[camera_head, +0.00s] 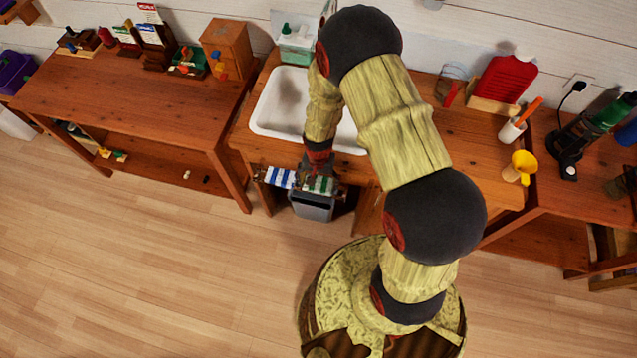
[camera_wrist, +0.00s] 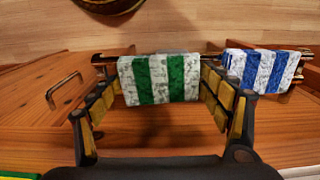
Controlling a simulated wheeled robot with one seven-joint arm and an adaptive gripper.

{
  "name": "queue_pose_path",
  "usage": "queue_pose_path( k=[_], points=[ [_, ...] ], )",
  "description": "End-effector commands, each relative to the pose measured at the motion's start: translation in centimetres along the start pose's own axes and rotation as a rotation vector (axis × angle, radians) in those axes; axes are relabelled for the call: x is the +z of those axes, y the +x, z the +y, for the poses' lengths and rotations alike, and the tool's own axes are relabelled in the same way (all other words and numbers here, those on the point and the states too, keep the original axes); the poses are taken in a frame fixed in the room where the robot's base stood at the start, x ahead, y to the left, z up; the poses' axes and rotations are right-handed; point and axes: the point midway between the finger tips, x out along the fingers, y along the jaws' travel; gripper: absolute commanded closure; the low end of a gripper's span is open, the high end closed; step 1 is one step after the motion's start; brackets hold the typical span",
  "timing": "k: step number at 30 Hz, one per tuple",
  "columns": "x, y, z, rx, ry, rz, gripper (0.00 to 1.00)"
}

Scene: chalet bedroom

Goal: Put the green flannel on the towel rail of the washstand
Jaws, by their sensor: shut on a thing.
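The green flannel (camera_wrist: 160,80), striped green and white, is between the two fingers of my gripper (camera_wrist: 158,88) in the wrist view. Its top edge lies at the brass towel rail (camera_wrist: 214,54), and it looks draped over it with its face hanging down. The green flannel (camera_head: 319,185) also shows in the head view at the front of the washstand (camera_head: 460,150), just below my gripper (camera_head: 318,168). My gripper is shut on the green flannel. The flannel's far side is hidden.
A blue-and-white striped flannel (camera_wrist: 262,70) hangs on the rail to the right in the wrist view, and to the left in the head view. A grey bin (camera_head: 311,207) stands below. A white basin (camera_head: 281,103) is set in the washstand top. The floor in front is clear.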

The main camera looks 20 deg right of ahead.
Motion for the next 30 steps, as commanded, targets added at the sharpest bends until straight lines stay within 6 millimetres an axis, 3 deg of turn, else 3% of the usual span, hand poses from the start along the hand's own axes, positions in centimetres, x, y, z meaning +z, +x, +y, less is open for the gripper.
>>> queue_pose_path(
  k=[3,13,14,23,30],
  points=[
    [-0.02,1.1,0.0,0.0,0.0,0.0,0.49],
    [-0.04,1.35,-0.01,-0.001,0.0,0.001,0.49],
    [-0.04,1.37,-0.01,-0.001,0.0,0.001,0.21],
    [-0.04,1.26,-0.02,-0.001,0.0,0.001,0.04],
    [-0.04,1.26,-0.02,-0.001,0.0,0.001,0.04]
  ],
)
